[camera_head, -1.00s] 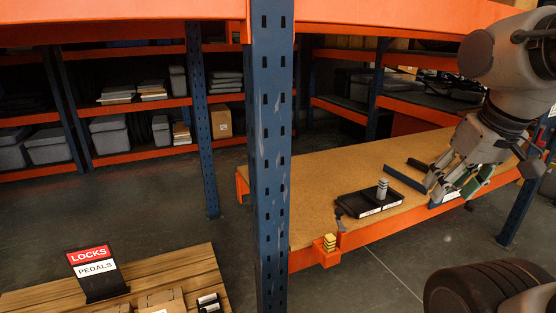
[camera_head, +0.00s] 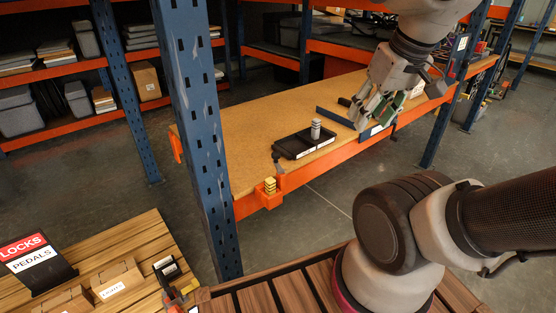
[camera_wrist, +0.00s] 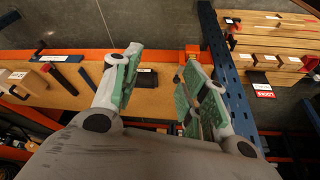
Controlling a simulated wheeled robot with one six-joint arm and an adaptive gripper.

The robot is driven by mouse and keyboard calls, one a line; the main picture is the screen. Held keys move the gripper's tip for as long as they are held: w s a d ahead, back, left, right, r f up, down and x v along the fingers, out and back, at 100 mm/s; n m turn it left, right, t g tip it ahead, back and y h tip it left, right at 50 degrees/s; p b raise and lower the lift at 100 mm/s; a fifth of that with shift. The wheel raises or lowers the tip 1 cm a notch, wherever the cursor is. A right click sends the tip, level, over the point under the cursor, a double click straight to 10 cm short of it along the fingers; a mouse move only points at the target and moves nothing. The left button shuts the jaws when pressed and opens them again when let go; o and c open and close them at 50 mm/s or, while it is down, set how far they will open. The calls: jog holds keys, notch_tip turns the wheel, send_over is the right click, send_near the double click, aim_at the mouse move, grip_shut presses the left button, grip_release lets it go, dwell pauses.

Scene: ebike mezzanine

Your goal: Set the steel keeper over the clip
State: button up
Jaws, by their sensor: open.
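A grey ribbed stack (camera_head: 315,129) stands upright on a black tray (camera_head: 291,151) on the bench; it may be the steel keeper, but I cannot tell. A small dark grey fitting (camera_head: 277,163) at the bench's front edge, left of the tray, may be the clip; it is too small to be sure. My gripper (camera_head: 367,116) is over the bench, right of the tray and apart from it. It also shows in the wrist view (camera_wrist: 161,57), its green-padded fingers open with nothing held between them. The left finger partly hides the tray there (camera_wrist: 147,78).
Low blue strips (camera_head: 337,117) lie near my gripper. A blue upright (camera_head: 198,130) stands left of the bench. A LOCKS/PEDALS sign (camera_head: 34,262) and cartons are on a wooden surface, lower left.

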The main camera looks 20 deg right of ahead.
jog(key=shift+d+f, duration=0.1)
jog(key=shift+d, duration=0.1)
jog(key=c, duration=0.3)
jog(key=d+f+m+g, duration=0.1)
jog(key=w+d+f+g, duration=0.1)
jog(key=f, duration=0.1)
jog(key=d+f+m, duration=0.1)
jog(key=shift+w+d+f+m+g, duration=0.2)
jog(key=shift+w+f+m+g, duration=0.1)
jog(key=shift+g, duration=0.1)
grip_shut()
jog(key=w+d+f+m+g+y, duration=0.25)
jog(key=w+f+m+y, duration=0.25)
jog(key=w+f+m, duration=0.3)
jog(key=w+a+f+m+t+y, duration=0.1)
jog(key=w+f+m+t+y, duration=0.2)
jog(key=w+m, duration=0.7)
jog(key=shift+w+a+m+t+y, duration=0.2)
jog(key=shift+a+m+t+y, duration=0.1)
jog(key=shift+m+t, duration=0.1)
